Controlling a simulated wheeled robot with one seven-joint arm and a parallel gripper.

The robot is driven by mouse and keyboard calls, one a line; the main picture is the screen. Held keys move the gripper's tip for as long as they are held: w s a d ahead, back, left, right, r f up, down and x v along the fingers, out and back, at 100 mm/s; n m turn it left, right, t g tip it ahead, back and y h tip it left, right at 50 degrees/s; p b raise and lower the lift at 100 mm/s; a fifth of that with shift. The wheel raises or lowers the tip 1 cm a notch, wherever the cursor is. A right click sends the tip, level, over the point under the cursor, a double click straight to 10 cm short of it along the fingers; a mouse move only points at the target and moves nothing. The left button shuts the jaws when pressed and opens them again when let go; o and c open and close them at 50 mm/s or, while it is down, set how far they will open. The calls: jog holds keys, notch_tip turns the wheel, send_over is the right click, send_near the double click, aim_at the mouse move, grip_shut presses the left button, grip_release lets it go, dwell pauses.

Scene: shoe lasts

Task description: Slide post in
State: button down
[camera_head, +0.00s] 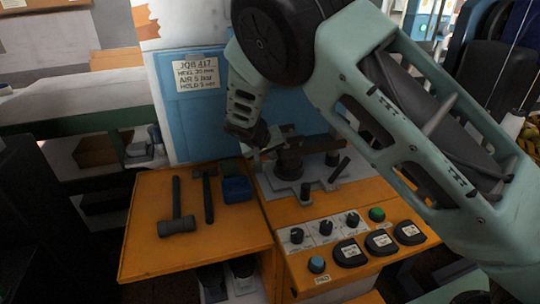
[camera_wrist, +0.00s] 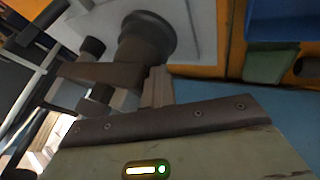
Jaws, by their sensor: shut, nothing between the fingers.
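A dark round post (camera_head: 288,163) stands upright on the grey plate (camera_head: 262,180) of the orange machine. In the wrist view the post (camera_wrist: 146,42) shows a wide round top and a narrower body. My gripper (camera_head: 266,149) is shut and empty at the post's back left in the head view. The lower part of the post is partly hidden.
A mallet (camera_head: 176,208), a hammer (camera_head: 208,192) and a blue bin (camera_head: 236,188) lie on the orange table left of the machine. Black knobs (camera_head: 324,228) and several buttons line the machine's front. A blue panel (camera_head: 190,115) stands behind. Short dark pegs (camera_head: 305,190) rise near the post.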

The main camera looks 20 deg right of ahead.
aim_at(328, 142)
jog(key=d+b, duration=0.4)
jog(key=d, duration=1.3)
jog(key=shift+d+f, duration=0.1)
jog(key=shift+d, duration=0.6)
jog(key=shift+d, duration=0.1)
